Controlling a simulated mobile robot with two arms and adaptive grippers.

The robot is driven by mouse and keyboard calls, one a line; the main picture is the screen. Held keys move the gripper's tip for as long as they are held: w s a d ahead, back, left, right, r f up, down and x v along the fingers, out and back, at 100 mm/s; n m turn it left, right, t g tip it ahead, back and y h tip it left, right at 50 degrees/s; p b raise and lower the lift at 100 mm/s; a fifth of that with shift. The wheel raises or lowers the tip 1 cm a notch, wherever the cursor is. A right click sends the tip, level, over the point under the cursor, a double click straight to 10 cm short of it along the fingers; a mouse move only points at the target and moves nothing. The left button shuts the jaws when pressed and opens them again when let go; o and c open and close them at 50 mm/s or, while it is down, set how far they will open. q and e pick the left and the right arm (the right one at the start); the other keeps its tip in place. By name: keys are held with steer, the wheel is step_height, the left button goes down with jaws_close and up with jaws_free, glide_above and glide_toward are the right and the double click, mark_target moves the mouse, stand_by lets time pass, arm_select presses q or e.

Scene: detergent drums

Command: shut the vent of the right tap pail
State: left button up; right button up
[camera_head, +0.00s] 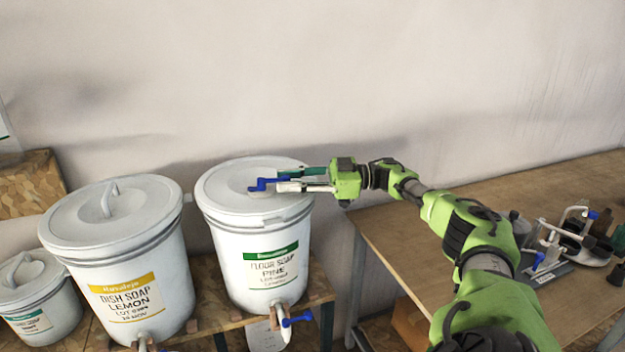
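The right tap pail (255,235) is white with a green-banded label reading "FLOOR SOAP PINE". It stands upright with its lid on. A blue vent lever (262,184) sits on top of the lid, pointing roughly left to right. My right gripper (280,180) reaches in from the right over the lid, with its fingers at the right end of the vent lever. The fingers partly hide the lever, and I cannot tell whether they grip it. A tap with a blue handle (297,319) is low on the pail's front. My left gripper is not in view.
The "DISH SOAP LEMON" pail (125,255) stands to the left, and a smaller white pail (38,300) is at the far left. All are on a wooden bench. A wooden table (400,245) at right holds a tray of small items (565,245). A wall stands behind.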

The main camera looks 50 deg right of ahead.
steer(key=v, duration=0.9)
steer(key=shift+s+d, duration=0.1)
